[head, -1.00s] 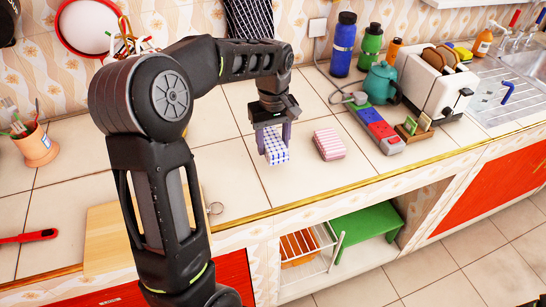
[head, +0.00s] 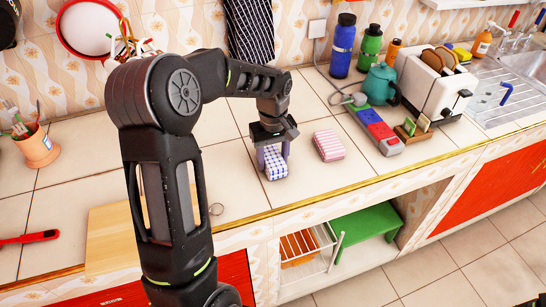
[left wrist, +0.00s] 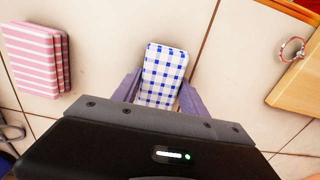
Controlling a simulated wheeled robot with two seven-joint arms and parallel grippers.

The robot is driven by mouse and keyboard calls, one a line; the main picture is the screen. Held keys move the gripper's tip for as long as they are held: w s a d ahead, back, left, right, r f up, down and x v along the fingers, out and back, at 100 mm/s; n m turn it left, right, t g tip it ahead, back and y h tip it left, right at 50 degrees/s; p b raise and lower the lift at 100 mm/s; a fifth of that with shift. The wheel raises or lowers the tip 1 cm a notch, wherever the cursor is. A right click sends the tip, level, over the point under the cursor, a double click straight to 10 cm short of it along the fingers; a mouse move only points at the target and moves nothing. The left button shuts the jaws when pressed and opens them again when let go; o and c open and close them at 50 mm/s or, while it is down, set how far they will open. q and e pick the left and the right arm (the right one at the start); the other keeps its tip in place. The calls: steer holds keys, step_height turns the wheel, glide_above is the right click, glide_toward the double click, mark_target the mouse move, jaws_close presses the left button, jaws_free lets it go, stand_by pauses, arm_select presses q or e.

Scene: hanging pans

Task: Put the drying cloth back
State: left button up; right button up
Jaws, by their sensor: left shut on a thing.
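A folded blue-and-white checked cloth (head: 276,168) is between the fingers of my left gripper (head: 273,157), which is shut on it. In the left wrist view the checked cloth (left wrist: 163,75) sticks out past both purple fingers (left wrist: 157,92). It is low over the counter, left of the pink cloth; whether it touches the tiles I cannot tell. A folded pink-and-white striped cloth (head: 329,145) lies flat on the counter and also shows in the left wrist view (left wrist: 35,58).
A wooden board (head: 110,240) lies at the counter's front left, with a metal ring (head: 216,209) by it. A dark striped towel (head: 249,30) hangs behind.

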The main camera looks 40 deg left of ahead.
mark_target(273, 157)
arm_select(q)
steer(key=shift+f, duration=0.1)
steer(key=shift+f, duration=0.15)
steer(key=o, duration=1.2)
step_height(273, 157, up, 12)
steer(key=shift+r+b, duration=0.25)
steer(key=shift+b, duration=0.2)
